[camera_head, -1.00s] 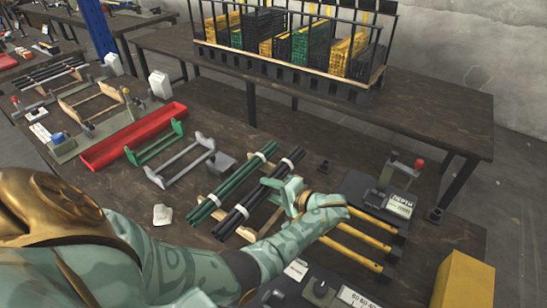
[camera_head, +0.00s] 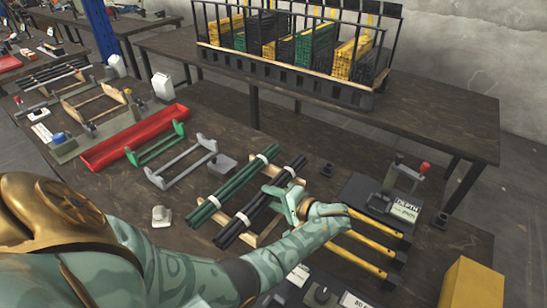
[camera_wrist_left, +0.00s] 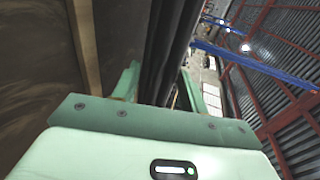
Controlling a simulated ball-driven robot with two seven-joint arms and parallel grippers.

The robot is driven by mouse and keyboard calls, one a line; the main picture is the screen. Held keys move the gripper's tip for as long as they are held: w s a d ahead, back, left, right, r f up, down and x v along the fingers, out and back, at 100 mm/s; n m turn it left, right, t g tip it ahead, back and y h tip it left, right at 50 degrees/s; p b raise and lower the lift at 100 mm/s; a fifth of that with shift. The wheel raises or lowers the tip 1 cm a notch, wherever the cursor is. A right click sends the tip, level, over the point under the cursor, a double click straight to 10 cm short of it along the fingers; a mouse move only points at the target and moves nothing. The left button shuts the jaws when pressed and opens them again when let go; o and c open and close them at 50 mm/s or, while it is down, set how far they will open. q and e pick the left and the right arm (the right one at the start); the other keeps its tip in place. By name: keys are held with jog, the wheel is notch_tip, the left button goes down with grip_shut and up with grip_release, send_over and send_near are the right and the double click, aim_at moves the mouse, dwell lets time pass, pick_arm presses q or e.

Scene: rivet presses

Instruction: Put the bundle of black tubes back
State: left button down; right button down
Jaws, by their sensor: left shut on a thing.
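The bundle of black tubes (camera_head: 238,224) lies slantwise in the head view, with white bands around it. It is just right of the bundle of green tubes (camera_head: 226,187) and roughly parallel to it. Both are over a pale wooden rack (camera_head: 267,235). My left gripper (camera_head: 279,199) is shut on the black bundle near its middle and hides part of it. In the left wrist view the black tubes (camera_wrist_left: 163,45) run between the fingers. I cannot tell whether the bundle touches the rack. My right gripper is not in view.
A grey cradle (camera_head: 184,163), a green cradle (camera_head: 155,145) and a red tray (camera_head: 135,138) stand left of the rack. A press with yellow bars (camera_head: 365,257) is close on the right of my arm. A white block (camera_head: 161,216) lies near the front.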

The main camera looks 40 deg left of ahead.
pick_arm(q)
jog(key=c, duration=0.7)
grip_release()
jog(key=shift+f, duration=0.1)
